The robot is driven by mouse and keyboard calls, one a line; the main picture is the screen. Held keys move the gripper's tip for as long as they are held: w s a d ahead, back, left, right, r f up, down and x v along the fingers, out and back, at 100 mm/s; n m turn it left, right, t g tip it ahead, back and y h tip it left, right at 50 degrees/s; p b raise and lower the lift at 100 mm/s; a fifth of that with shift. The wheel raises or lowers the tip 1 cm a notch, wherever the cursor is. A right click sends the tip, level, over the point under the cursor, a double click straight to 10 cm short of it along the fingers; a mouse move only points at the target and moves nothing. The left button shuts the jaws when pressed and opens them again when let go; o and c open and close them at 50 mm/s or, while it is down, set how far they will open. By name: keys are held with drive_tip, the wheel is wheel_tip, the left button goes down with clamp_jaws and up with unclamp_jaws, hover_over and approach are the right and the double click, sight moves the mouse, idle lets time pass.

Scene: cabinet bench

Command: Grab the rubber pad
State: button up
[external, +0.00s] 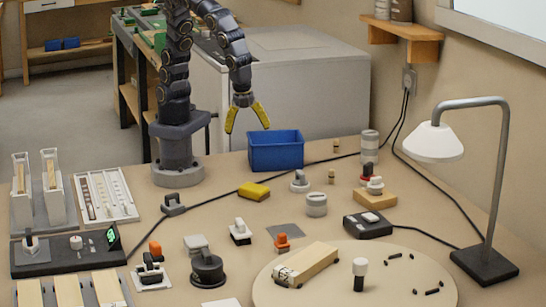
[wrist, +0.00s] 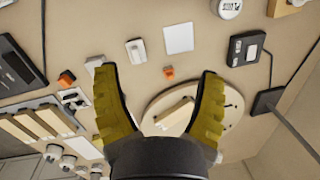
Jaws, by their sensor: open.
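A thin flat square lies on the bench, dark grey in the external view (external: 287,231) and pale in the wrist view (wrist: 179,38); it looks like the rubber pad. My gripper (external: 247,130) has yellow fingers, spread apart and empty, high above the back of the bench near the blue bin. In the wrist view my gripper (wrist: 159,74) points toward the bench, and the pad lies beyond the fingertips, touching neither.
A blue bin (external: 276,151) stands at the back. A yellow block (external: 254,191), a grey round container (external: 316,205) and a white-topped switch piece (external: 240,232) surround the pad. A round board (external: 400,258) lies in front, with a lamp (external: 485,265) at right. Cables cross the bench.

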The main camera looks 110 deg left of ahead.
drive_tip(key=d+f+m, duration=0.5)
drive_tip(key=d+f, duration=0.1)
drive_tip(key=d, duration=0.5)
drive_tip(key=m+h, duration=0.2)
drive_tip(key=m, duration=0.5)
hover_over(155, 243)
drive_tip(key=shift+g, duration=0.3)
drive_tip(key=f, duration=0.9)
drive_tip(key=shift+w+f, duration=0.2)
drive_tip(key=shift+f, duration=0.15)
drive_tip(key=f, duration=0.2)
drive_tip(key=shift+s+d+f+m, duration=0.15)
drive_tip(key=shift+s+f+m, duration=0.05)
drive_tip(key=shift+f+m, duration=0.1)
drive_tip(key=shift+f, duration=2.65)
drive_tip(key=c, duration=1.2)
